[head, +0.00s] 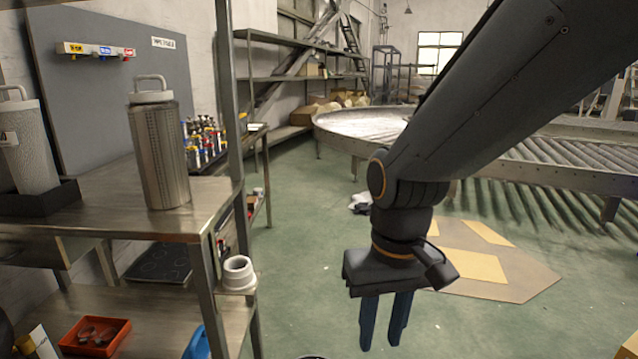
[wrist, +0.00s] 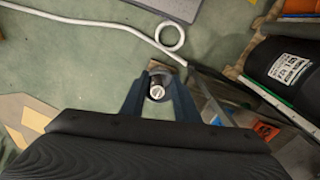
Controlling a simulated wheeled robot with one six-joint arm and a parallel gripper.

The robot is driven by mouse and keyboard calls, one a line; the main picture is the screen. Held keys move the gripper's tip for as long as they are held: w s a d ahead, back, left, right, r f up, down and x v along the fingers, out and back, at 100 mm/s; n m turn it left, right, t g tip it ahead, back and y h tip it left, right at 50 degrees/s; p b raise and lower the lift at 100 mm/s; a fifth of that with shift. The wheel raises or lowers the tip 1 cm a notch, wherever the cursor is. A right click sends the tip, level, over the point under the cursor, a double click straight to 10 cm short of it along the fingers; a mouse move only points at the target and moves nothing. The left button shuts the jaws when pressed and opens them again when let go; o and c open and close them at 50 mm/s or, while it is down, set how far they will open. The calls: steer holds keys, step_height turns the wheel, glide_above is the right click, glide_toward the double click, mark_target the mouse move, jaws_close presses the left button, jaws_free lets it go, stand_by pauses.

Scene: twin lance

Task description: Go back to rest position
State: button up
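My gripper (head: 384,335) hangs down in the middle right of the head view, over open green floor. Its two dark blue fingers are apart, with nothing seen between them in the head view. In the wrist view the fingers (wrist: 161,76) are also apart. A small round grey and white thing shows in the gap between them there; it appears to lie beyond the fingers, and I cannot tell what it is. My arm comes in from the upper right of the head view.
A metal workbench (head: 92,217) stands at left, bearing a steel canister (head: 160,155) with a white lid. Flat cardboard (head: 520,284) lies on the floor at right. A roller conveyor (head: 560,164) stands behind.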

steer(key=s+d+r+m+p, duration=0.2)
steer(key=s+d+r+p, duration=0.3)
steer(key=d+r+p, duration=0.4)
steer(key=r+p, duration=0.1)
steer(key=p, duration=0.6)
steer(key=shift+d+p, duration=0.4)
steer(key=shift+a, duration=0.1)
